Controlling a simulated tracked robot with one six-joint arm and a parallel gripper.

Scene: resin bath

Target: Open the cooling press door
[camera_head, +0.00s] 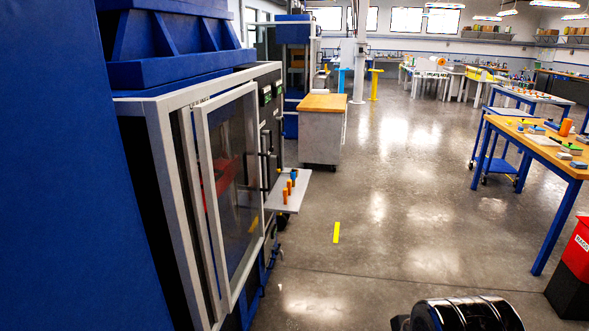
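The press (158,102) stands close on the left, with a blue top and a pale frame around its front. Its door (238,190) is a tall clear pane in a white frame, seen at a steep slant. I cannot tell whether it is fully shut or slightly ajar. A dark upright bar like a handle (265,172) shows near the door's far edge. A red shape shows dimly through the pane. My gripper is not in view; only a dark, shiny part, apparently of my arm, shows at the bottom edge.
A small shelf (291,200) with orange and blue pegs juts out beyond the door. A wood-topped cabinet (322,135) stands farther back. A blue-legged workbench (546,150) and a red-and-black bin (574,265) are on the right. The floor between is clear, with a yellow strip (336,232).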

